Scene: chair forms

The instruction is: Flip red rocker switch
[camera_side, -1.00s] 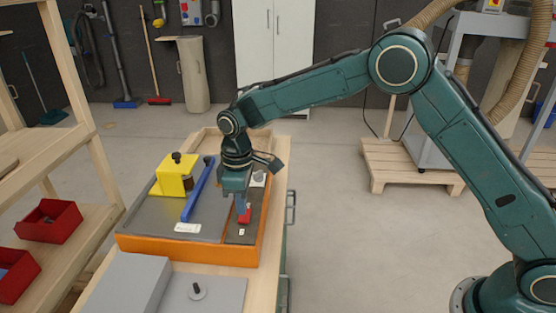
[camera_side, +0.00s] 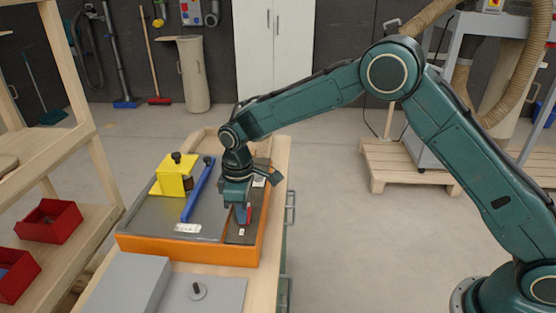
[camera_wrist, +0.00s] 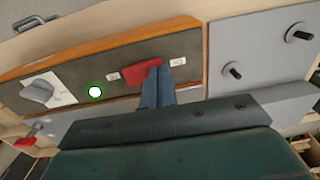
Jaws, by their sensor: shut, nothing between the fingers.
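The red rocker switch (camera_wrist: 140,75) sits on the dark strip of the orange-edged panel (camera_wrist: 78,60), between two small white labels. In the side view only a narrow red part of the rocker (camera_side: 249,215) shows beside my fingers. My gripper (camera_wrist: 160,72) is shut and empty, its blue fingers together. The fingertips are at the right end of the rocker in the wrist view and overlap it there. They look down at the rocker's level, pressed on it or just beside it; I cannot tell which.
A round lamp (camera_wrist: 95,92) glows white with a green rim left of the rocker. A grey rotary knob (camera_wrist: 38,90) is farther left. A blue lever (camera_side: 198,190) and yellow block (camera_side: 174,177) stand on the panel. A grey plate (camera_wrist: 262,62) with two black pegs lies beside it.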

